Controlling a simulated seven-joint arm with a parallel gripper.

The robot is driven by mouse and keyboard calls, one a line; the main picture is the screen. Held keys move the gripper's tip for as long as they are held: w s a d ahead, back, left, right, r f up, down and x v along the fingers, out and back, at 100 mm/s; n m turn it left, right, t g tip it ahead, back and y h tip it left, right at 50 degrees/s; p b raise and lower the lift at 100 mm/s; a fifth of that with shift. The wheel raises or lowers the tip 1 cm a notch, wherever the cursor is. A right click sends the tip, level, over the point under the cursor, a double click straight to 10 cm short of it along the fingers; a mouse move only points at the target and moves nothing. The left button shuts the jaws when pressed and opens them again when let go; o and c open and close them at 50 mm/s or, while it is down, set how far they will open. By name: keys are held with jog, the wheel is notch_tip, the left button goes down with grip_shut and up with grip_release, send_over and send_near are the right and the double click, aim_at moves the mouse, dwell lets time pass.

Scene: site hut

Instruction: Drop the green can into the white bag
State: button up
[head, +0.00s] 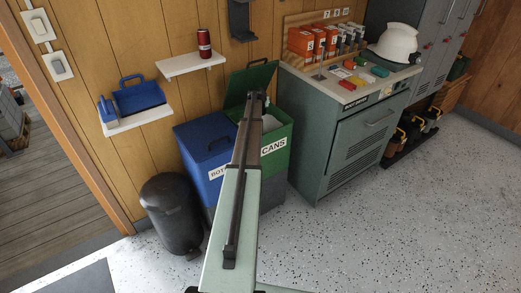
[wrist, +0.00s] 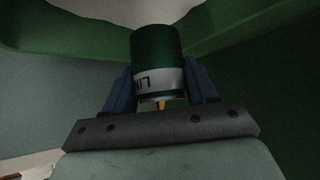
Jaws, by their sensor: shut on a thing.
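The green can (wrist: 157,52) with a white label band is between the two blue fingers of my gripper (wrist: 161,82) in the wrist view. The fingers are shut on its sides. In the head view my arm hides the gripper and can, at the open green bin marked CANS (head: 276,150). A pale patch inside that bin, just right of my arm, looks like the white bag (head: 270,123); most of it is hidden. In the wrist view, green bin-like edges surround the can, with a pale surface behind it. I cannot tell the can's height over the bag.
The green lid (head: 250,82) stands raised behind the bin. A closed blue bin (head: 205,150) adjoins on the left, with a black pedal bin (head: 171,215) beside it. A green cabinet (head: 345,150) stands right. A shelf (head: 190,64) holds a red can (head: 204,43).

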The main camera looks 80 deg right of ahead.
jog(key=shift+a, duration=0.15)
jog(key=shift+f, duration=2.95)
jog(key=o, duration=1.2)
jog(key=v, duration=1.4)
jog(key=shift+w, duration=0.2)
